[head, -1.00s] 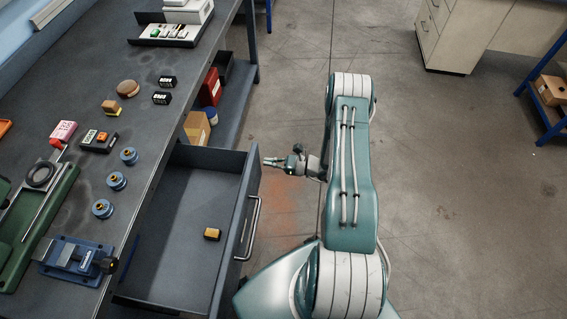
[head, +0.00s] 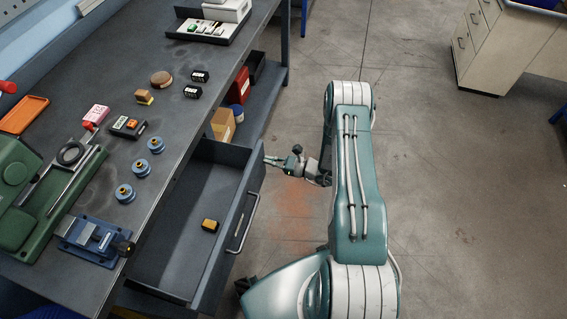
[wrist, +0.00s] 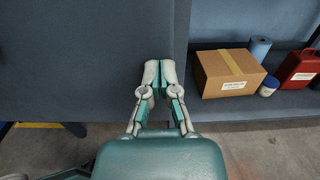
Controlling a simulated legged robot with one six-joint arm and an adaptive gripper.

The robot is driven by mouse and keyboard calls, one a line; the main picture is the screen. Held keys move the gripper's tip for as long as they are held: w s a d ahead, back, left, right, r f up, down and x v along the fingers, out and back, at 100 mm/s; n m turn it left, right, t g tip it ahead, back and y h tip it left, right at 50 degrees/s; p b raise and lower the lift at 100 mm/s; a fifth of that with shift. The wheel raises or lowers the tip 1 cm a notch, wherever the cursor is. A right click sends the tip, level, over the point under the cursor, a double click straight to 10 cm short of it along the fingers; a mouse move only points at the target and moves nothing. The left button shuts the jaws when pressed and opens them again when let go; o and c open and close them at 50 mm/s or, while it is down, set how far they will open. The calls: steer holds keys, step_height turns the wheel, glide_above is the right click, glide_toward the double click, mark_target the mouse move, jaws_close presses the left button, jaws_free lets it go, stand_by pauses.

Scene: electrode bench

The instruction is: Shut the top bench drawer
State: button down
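The top bench drawer is pulled well out from the bench; its grey front panel (head: 232,232) with a metal bar handle (head: 243,225) faces my side.
The bench top (head: 175,125) holds a blue vise (head: 93,240), a green machine (head: 50,190) and several small parts. A lower shelf (wrist: 290,105) past the drawer holds a cardboard box (wrist: 228,75) and a red can (wrist: 300,68). The floor (head: 420,200) right of my arm is clear.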

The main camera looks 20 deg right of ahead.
mark_target(219, 149)
steer(key=x, duration=1.8)
steer(key=shift+w+a, duration=0.2)
